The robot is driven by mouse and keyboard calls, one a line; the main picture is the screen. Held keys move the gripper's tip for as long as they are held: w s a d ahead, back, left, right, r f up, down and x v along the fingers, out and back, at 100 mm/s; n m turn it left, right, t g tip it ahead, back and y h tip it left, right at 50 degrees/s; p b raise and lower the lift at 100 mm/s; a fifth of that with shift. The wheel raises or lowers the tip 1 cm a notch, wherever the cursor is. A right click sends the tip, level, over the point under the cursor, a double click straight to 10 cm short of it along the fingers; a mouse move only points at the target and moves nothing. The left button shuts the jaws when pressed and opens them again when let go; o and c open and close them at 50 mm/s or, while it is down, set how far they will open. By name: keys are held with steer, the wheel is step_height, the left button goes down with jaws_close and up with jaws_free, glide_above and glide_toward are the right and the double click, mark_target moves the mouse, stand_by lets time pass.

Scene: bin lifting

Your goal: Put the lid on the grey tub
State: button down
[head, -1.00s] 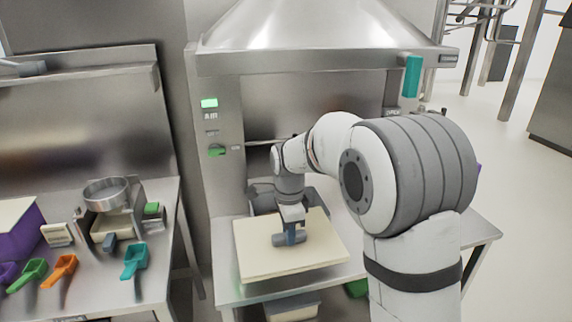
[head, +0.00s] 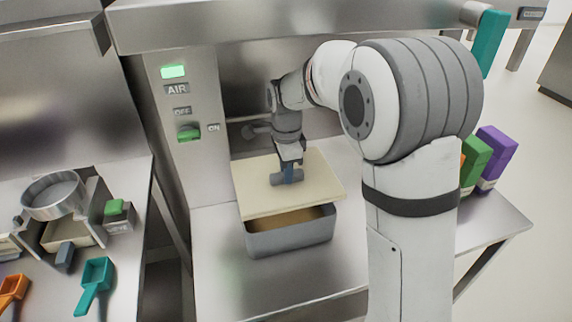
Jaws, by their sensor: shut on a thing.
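The lid (head: 260,200) is a flat cream board with a grey handle (head: 273,181) at its middle. My gripper (head: 289,170) is shut on this handle and holds the lid slightly tilted in the picture. The grey tub (head: 290,243) stands on the steel worktop below the lid. Its front part is uncovered and brownish contents (head: 290,219) show between the lid's front edge and the tub's front rim. The lid hides the tub's back part. I cannot tell whether the lid touches the rear rim.
A steel hood (head: 300,22) overhangs the worktop (head: 230,275). A panel (head: 182,115) with a green switch is at the left. A side bench holds a sieve (head: 54,193) and a teal scoop (head: 95,280). Green (head: 474,160) and purple (head: 497,152) boxes stand right of my arm.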

steer(key=shift+f+b, duration=1.8)
steer(key=shift+f, duration=1)
steer(key=shift+r, duration=0.1)
steer(key=shift+f, duration=0.85)
stand_by(0.4)
steer(key=c, duration=0.6)
jaws_free()
